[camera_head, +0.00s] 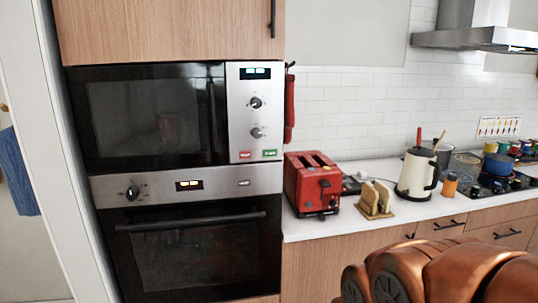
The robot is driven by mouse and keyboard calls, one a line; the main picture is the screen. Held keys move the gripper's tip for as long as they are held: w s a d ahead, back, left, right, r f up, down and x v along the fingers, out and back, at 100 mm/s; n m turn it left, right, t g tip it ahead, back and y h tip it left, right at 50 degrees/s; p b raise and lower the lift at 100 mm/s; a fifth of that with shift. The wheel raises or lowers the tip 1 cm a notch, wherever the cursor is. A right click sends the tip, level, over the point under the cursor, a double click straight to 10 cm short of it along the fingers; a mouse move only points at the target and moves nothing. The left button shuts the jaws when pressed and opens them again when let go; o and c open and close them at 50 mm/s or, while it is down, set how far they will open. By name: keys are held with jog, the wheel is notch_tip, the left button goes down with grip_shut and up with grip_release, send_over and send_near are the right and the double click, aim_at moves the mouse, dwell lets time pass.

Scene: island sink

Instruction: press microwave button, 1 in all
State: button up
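The built-in microwave (150,113) is at the left, with a dark glass door that looks shut. Its silver control panel (247,140) is on the right side, with a lit green display (255,73) at the top and two round knobs below it. At the panel's bottom are a red button (244,155) and a green button (269,153); their labels are too small to read. Both are unobstructed in this view. Copper-coloured links of my arm (450,272) show at the lower right, well apart from the panel. My gripper is not visible.
An oven (200,255) is below the microwave, with a protruding handle. A red toaster (313,183), a holder with bread slices (375,199) and a white kettle (417,173) stand on the white counter. Red cloth (289,105) hangs right beside the panel.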

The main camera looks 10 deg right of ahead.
grip_shut()
dwell(1.4)
